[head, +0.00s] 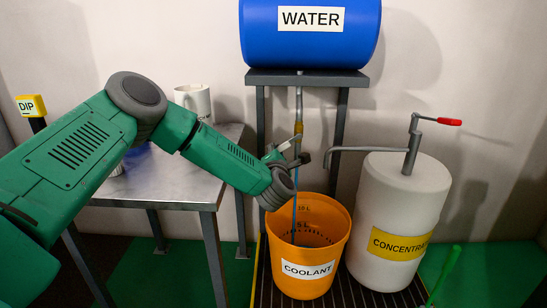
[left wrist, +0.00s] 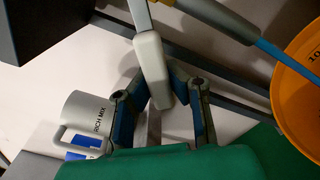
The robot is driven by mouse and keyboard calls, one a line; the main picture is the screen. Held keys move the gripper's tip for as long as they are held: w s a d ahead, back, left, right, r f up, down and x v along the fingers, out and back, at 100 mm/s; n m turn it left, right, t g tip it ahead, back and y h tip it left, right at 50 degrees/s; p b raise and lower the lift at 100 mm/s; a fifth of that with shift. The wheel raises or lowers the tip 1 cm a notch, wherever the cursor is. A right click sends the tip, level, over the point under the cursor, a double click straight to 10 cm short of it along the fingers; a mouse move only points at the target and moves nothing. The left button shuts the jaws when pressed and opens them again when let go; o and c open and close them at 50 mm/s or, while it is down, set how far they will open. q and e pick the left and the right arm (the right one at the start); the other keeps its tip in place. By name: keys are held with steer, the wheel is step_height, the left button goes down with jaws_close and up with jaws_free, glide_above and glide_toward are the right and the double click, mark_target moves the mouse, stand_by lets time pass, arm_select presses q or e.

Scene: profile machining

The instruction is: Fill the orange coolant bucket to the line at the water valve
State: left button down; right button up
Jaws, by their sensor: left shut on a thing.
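The orange coolant bucket (head: 331,252), labelled COOLANT, stands upright on a slatted floor grate beneath the water valve (head: 299,127). A thin blue stream (head: 294,207) runs from the valve's outlet into the bucket; it also shows in the left wrist view (left wrist: 285,60). A 10 L mark and a 5 L mark show on the bucket's inner wall; I cannot clearly tell the water level. My left gripper (head: 288,160) is shut on the pale valve lever (left wrist: 152,62), which lies between its fingers in the left wrist view. My right gripper is not in view.
The blue WATER tank (head: 310,45) sits on a dark stand above. A white concentrate drum (head: 397,210) with a red-handled pump and a spout stands right of the bucket. A metal table (head: 165,185) with a white mug (head: 193,101) is at left. A yellow DIP sign (head: 31,106) is far left.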

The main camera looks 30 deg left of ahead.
arm_select(q)
steer(key=shift+d+f, duration=0.25)
steer(key=shift+d, duration=0.25)
steer(key=c, duration=1.8)
jaws_free()
steer(key=shift+s, duration=0.1)
steer(key=o, duration=0.3)
steer(key=shift+d+r, duration=0.15)
steer(key=shift+r, duration=0.1)
steer(key=shift+o, duration=0.2)
steer(key=shift+d+r, duration=0.1)
steer(key=v, duration=1.2)
steer(key=shift+s, duration=0.1)
